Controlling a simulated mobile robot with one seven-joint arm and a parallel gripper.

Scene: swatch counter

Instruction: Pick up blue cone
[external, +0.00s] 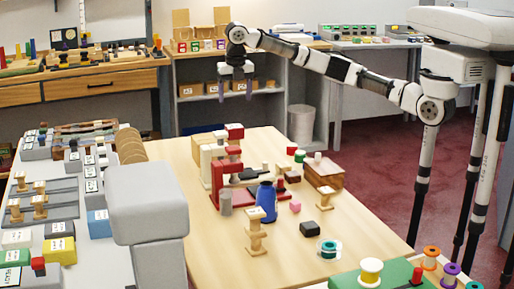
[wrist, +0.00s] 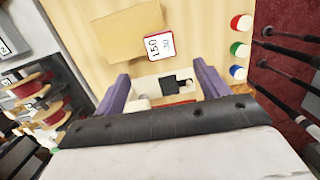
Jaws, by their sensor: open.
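A blue tapered object (external: 266,200), wide at the base and narrower at the top, stands upright on the light wooden table; it is the most cone-like blue thing I see. My gripper (external: 235,92) hangs high above the far part of the table, well away from it, with its purple fingers apart and nothing between them. In the wrist view my open gripper (wrist: 160,76) points down over a pale box-like thing with a black patch. I cannot make out the blue tapered object in the wrist view.
A wooden box (external: 325,175) stands to the right. The table's front is partly clear.

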